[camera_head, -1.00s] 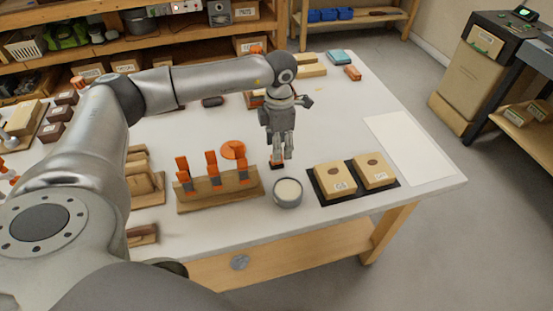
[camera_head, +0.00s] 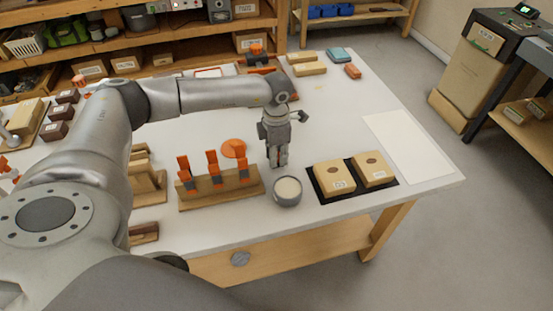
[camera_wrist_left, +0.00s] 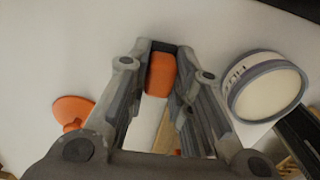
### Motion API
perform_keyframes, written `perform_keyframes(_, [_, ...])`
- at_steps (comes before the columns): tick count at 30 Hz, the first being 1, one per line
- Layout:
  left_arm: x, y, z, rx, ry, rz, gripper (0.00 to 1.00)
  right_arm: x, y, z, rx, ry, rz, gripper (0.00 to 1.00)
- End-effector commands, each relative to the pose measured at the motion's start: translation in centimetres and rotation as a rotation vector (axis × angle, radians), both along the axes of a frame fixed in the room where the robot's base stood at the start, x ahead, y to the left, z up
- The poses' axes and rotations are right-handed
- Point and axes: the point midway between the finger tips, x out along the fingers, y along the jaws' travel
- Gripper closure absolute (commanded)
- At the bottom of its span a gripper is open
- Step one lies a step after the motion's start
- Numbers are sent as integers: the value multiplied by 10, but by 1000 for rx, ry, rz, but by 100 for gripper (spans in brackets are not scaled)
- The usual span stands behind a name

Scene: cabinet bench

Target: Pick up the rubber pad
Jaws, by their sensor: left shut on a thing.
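My left gripper (camera_head: 278,163) points straight down at the table between the orange disc and the round tin. In the left wrist view its fingers (camera_wrist_left: 164,50) are shut on a small orange block with a dark end, which I take to be the rubber pad (camera_wrist_left: 160,75). In the head view the fingers hide almost all of the pad. I cannot tell whether it still touches the table. My right gripper is not in view.
A round tin (camera_head: 287,191) stands close in front of the gripper. An orange disc (camera_head: 233,149) and a wooden rack with orange-and-grey clips (camera_head: 220,195) are to the left. A black tray (camera_head: 322,198) with two tan boxes is to the right. A white sheet (camera_head: 410,145) lies beyond it.

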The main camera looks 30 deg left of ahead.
Motion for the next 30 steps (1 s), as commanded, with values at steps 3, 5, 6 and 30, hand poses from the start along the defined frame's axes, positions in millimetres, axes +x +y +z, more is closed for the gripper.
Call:
perform_keyframes(3, [0, 0, 0, 0, 0, 0, 100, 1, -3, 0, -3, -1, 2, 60])
perform_keyframes(5, [0, 0, 0, 0, 0, 0, 100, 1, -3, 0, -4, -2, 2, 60])
perform_keyframes(6, [0, 0, 0, 1, 1, 0, 100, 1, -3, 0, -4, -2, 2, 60])
perform_keyframes(30, [-52, -46, 96, 0, -1, -7, 100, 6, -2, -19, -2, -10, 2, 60])
